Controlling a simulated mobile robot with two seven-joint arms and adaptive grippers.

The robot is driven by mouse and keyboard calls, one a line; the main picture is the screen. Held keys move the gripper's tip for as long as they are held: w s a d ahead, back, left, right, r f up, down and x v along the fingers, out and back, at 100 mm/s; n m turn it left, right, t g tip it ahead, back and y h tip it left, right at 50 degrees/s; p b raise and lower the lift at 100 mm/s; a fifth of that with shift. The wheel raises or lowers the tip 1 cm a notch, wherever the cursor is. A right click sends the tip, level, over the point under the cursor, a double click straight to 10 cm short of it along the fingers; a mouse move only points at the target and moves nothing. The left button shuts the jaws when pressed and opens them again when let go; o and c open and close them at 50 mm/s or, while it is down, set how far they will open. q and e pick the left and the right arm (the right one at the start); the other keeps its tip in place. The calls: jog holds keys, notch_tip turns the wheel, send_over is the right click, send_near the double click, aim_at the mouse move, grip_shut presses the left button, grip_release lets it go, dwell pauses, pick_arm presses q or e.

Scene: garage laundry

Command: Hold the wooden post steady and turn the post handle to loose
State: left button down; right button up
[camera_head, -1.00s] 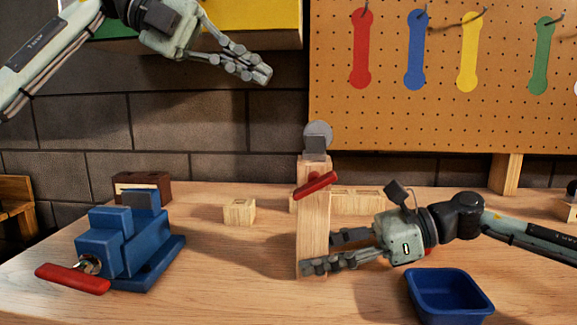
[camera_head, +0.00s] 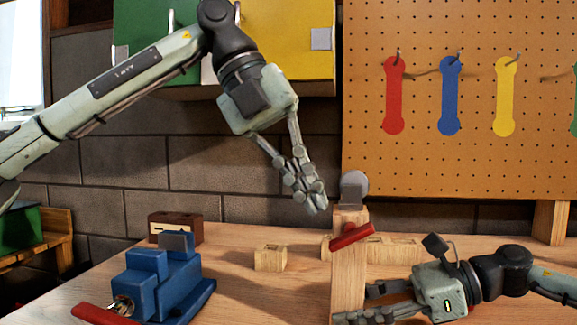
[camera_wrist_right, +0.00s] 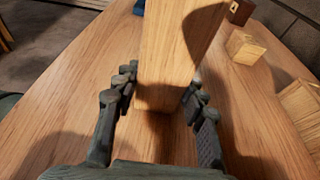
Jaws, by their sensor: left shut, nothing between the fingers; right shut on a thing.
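The wooden post (camera_head: 348,270) stands upright on the workbench. A red handle (camera_head: 352,236) is mounted near its top, tilted with its right end higher. A grey round piece (camera_head: 354,186) sits on the post's top. My right gripper (camera_head: 352,304) is shut on the lower part of the post; the post (camera_wrist_right: 172,60) also shows between its fingers in the right wrist view. My left gripper (camera_head: 318,204) is shut and empty, in the air left of the post top and above the red handle, apart from both.
A blue vise (camera_head: 155,285) with its own red handle (camera_head: 100,314) stands at the left. A small wooden block (camera_head: 270,258), more blocks (camera_head: 392,250) and a brown box (camera_head: 176,228) lie behind. A pegboard (camera_head: 440,165) with coloured wrenches is at the back.

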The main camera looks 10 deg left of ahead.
aim_at(330, 248)
pick_arm(q)
jog(key=shift+x, duration=1.95)
jog(key=shift+a+f+h, duration=0.1)
jog(key=shift+f+h, duration=0.1)
jog(key=shift+h, duration=0.4)
jog(key=shift+a+f+h, duration=0.1)
jog(key=shift+f+h, duration=0.05)
jog(key=shift+h, duration=0.45)
jog(key=h, duration=0.1)
jog(key=f+h, duration=0.1)
jog(key=h, duration=0.1)
jog(key=shift+a+f, duration=0.15)
jog(key=shift+a, duration=0.05)
jog(key=h, duration=0.2)
jog(key=f+h, duration=0.1)
jog(key=h, duration=0.1)
jog(key=shift+d+f, duration=0.1)
jog(key=shift+f, duration=0.15)
jog(key=shift+d+f, duration=0.2)
jog(key=shift+f, duration=0.1)
jog(key=shift+a, duration=0.15)
